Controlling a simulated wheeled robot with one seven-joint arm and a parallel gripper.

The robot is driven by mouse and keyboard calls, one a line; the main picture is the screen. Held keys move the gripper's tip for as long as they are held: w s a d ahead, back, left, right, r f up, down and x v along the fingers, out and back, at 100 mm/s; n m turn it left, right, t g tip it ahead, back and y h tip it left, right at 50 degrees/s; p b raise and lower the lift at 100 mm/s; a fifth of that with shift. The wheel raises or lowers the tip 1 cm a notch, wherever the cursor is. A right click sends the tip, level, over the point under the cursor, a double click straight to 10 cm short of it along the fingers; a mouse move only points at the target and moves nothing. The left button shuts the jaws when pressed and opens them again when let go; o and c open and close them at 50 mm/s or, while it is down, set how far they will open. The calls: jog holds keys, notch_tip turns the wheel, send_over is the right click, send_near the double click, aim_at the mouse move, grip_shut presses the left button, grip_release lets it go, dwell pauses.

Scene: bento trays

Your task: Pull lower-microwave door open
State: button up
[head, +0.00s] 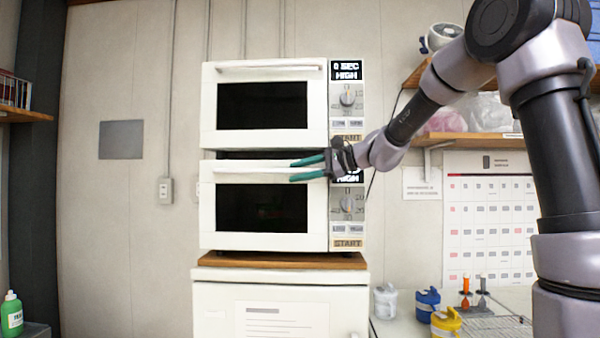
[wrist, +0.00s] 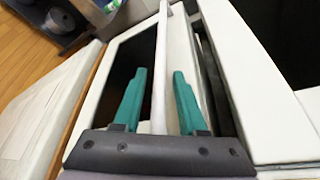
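Two white microwaves are stacked in the head view. The lower microwave's door (head: 215,215) has a dark window and a pale horizontal handle (head: 250,168) along its top. The door looks shut or nearly so; I cannot tell if it is slightly ajar. My gripper (head: 292,171) has teal fingers and reaches in from the right at handle height. In the wrist view, the fingers (wrist: 160,75) are apart, one on each side of the white handle (wrist: 161,50), with visible space beside it. My gripper covers part of the lower control panel (head: 347,215).
The upper microwave (head: 265,140) stands just above, with a narrow dark gap between. Both stand on a wooden board (head: 280,261) over a white cabinet (head: 215,300). Jars (head: 427,302) and a rack are on the counter at lower right.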

grip_shut()
dwell(1.2)
